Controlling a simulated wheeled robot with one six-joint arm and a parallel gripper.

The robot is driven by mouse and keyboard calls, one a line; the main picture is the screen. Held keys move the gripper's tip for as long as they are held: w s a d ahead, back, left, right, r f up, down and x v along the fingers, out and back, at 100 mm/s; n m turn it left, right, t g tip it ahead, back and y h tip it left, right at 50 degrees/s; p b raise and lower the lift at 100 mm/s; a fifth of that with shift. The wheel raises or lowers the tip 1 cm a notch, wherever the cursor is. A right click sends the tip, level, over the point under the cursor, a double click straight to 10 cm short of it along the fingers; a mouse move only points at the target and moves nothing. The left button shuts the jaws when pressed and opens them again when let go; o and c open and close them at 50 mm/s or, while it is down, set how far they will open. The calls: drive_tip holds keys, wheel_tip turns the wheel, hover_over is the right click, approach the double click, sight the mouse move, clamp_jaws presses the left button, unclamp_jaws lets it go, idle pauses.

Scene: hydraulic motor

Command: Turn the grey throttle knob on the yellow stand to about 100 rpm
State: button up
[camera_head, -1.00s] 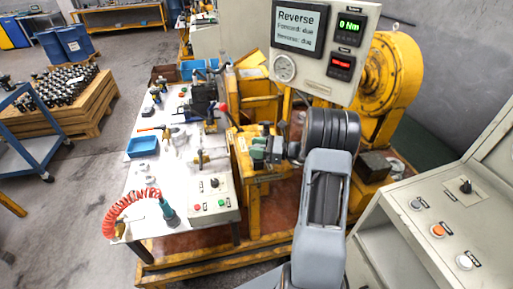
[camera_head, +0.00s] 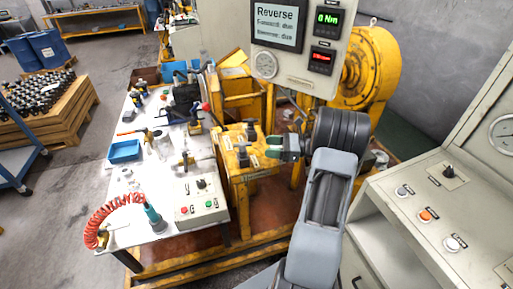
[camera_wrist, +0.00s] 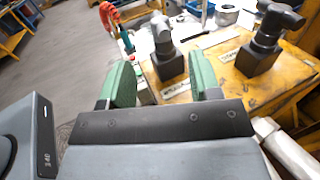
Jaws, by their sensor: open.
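The yellow stand (camera_head: 255,174) carries two dark valve-like knobs. The nearer one has a grey handle on a black block, the grey throttle knob (camera_head: 243,157); in the wrist view (camera_wrist: 163,40) it stands upright beyond the fingertips, roughly between them. The other, a black knob (camera_wrist: 268,38), is to its right in the wrist view, and farther back in the head view (camera_head: 250,131). My gripper (camera_head: 271,147) has green finger pads. In the wrist view (camera_wrist: 160,80) its fingers are apart with nothing between them, short of the throttle knob.
A panel above shows a green "0 Nm" display (camera_head: 327,18) and a red display (camera_head: 321,58), too small to read. A white table (camera_head: 160,180) with tools and a button box (camera_head: 200,205) is left. A grey control console (camera_head: 420,220) stands right.

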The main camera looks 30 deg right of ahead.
drive_tip(key=shift+v, duration=1.6)
